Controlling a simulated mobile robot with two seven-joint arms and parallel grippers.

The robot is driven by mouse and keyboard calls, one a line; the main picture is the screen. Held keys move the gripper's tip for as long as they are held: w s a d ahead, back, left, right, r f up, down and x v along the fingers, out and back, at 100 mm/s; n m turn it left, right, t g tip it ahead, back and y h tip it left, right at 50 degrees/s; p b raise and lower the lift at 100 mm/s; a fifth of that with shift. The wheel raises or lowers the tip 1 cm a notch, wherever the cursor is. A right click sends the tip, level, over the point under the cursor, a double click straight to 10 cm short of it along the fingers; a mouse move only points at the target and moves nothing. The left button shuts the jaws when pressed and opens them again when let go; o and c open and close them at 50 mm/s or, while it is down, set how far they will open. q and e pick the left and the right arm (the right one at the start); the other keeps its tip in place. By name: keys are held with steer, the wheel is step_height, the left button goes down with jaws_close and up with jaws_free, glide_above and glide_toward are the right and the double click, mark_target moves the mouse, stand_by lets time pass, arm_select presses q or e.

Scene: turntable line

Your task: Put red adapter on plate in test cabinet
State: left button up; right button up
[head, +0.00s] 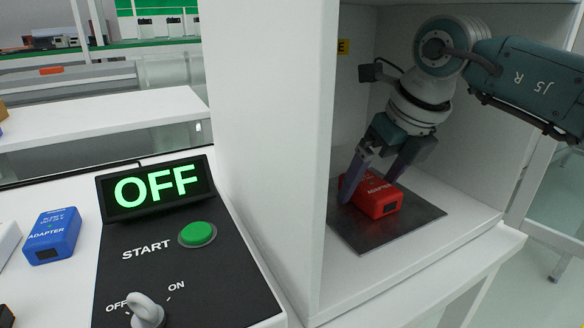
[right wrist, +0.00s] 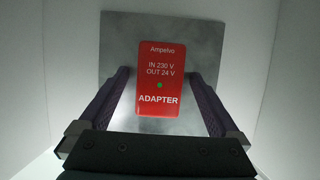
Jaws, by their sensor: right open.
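The red adapter (head: 379,198) lies flat on the dark metal plate (head: 412,222) inside the white test cabinet (head: 270,130). In the right wrist view the red adapter (right wrist: 160,78) rests label up on the plate (right wrist: 118,40), reading "ADAPTER", with a small green dot lit on it. My right gripper (head: 368,190) is inside the cabinet with its fingers spread on either side of the adapter. In the right wrist view my right gripper (right wrist: 165,105) shows gaps between both fingers and the adapter. My left gripper is not in view.
A control panel (head: 165,250) left of the cabinet has a display (head: 156,188) reading OFF, a green START button (head: 198,234) and a knob (head: 146,310) with OFF and ON marks. A blue adapter (head: 53,235) lies left of it. Cabinet walls stand close around my right arm.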

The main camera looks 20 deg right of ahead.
steer(key=shift+s+r, duration=0.15)
steer(key=shift+r, duration=0.3)
steer(key=s, duration=0.8)
steer(key=s+d, duration=0.1)
steer(key=s, duration=0.3)
steer(key=shift+s+r+p, duration=0.1)
steer(key=shift+p, duration=0.3)
